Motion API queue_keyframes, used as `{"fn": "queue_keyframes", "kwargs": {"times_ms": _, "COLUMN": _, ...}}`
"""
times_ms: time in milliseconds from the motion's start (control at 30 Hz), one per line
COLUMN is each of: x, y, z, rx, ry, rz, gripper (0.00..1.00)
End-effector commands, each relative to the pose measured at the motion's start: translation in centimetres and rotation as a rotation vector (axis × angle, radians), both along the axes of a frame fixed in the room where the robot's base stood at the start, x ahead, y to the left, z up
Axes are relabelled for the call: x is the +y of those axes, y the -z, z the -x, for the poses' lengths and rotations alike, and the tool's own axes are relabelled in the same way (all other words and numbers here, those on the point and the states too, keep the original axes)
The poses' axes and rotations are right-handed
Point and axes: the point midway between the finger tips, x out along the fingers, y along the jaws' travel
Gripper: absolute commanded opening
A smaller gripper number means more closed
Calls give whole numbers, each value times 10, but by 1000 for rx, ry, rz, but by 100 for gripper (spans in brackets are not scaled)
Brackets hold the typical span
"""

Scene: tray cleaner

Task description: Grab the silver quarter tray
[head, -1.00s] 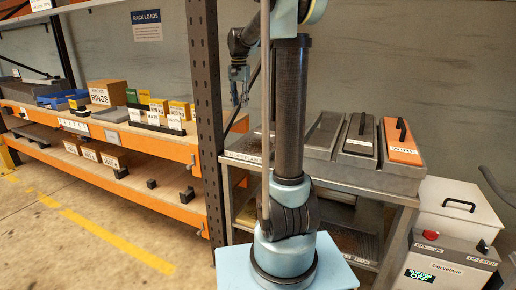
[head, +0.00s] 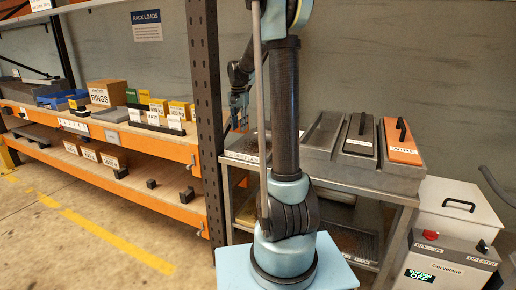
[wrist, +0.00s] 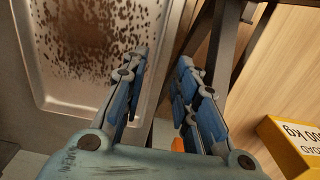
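A silver tray (wrist: 45,95) with a raised rim and dark brown speckles on its floor fills the upper left of the wrist view. Its far end is out of that picture. In the head view my gripper (head: 238,108) is by the rack post, at the left end of the steel bench.
The dark rack post (head: 207,120) stands close to my gripper. A yellow box (wrist: 293,145) sits on the wooden shelf at right in the wrist view. The steel bench (head: 345,185) bears lidded bins with black (head: 359,143) and orange (head: 402,150) lids. A grey machine (head: 450,265) stands at right.

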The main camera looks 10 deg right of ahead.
Motion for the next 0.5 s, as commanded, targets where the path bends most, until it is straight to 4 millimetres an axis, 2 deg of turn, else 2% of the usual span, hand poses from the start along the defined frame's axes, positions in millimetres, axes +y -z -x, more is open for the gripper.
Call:
{"fn": "queue_keyframes", "kwargs": {"times_ms": 233, "x": 0, "y": 15, "z": 0, "rx": 0, "ry": 0, "rz": 0, "gripper": 28}}
{"fn": "queue_keyframes", "kwargs": {"times_ms": 500, "x": -2, "y": 49, "z": 2, "rx": 0, "ry": 0, "rz": 0, "gripper": 28}}
